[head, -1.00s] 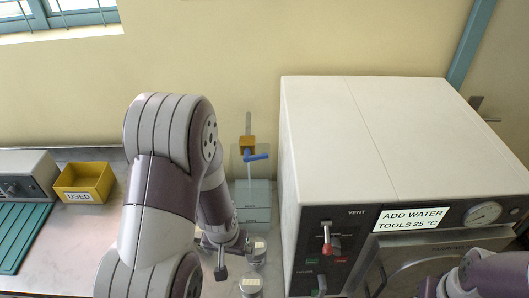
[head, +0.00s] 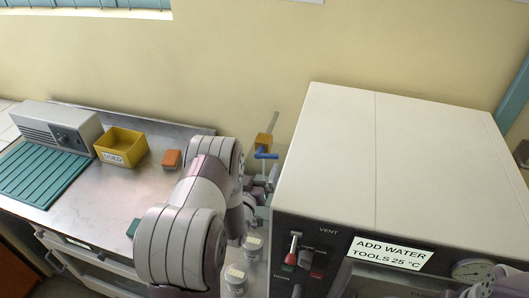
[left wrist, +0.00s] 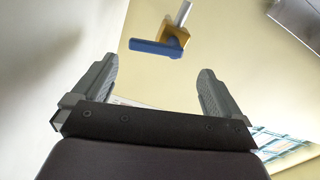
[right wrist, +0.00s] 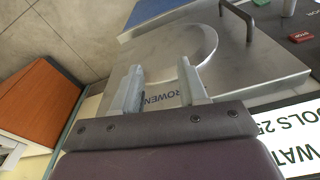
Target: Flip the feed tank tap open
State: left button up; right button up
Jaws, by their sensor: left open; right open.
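The feed tank tap has a blue lever (head: 266,155) on a yellow body (head: 264,141), by the wall left of the incubator. In the left wrist view the blue lever (left wrist: 156,48) lies nearly level below the yellow body (left wrist: 174,38), ahead of the fingertips. My left gripper (left wrist: 160,85) is open and empty, apart from the lever; in the head view it is close below the tap, partly hidden by my arm. My right gripper (right wrist: 157,80) is open and empty before the incubator's metal door (right wrist: 230,60).
Lidded jars (head: 235,277) stand below the tap. A yellow USED bin (head: 122,147), an orange block (head: 172,158) and a teal mat (head: 40,172) are left.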

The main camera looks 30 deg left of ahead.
aim_at(266, 158)
pick_arm(q)
jog(key=w, duration=0.4)
jog(key=shift+w+d+r+p, duration=0.1)
jog(key=shift+w+r+p, duration=0.05)
jog(key=shift+w+p, duration=0.25)
jog(key=shift+w+a, duration=0.5)
jog(key=shift+w, duration=0.35)
jog(key=shift+w+a, duration=0.3)
jog(key=shift+w+d, duration=0.15)
jog(key=shift+d, duration=0.05)
jog(key=shift+c, duration=0.7)
jog(key=c, duration=0.7)
jog(key=shift+f+m+b, duration=0.7)
jog(key=shift+m+b, duration=0.3)
jog(key=shift+b, duration=0.15)
jog(key=shift+r+m, duration=0.15)
jog(key=shift+m, duration=0.15)
jog(key=shift+r, duration=0.1)
pick_arm(e)
jog(key=shift+w+d+f, duration=0.15)
jog(key=shift+d+f, duration=0.15)
jog(key=shift+f, duration=0.2)
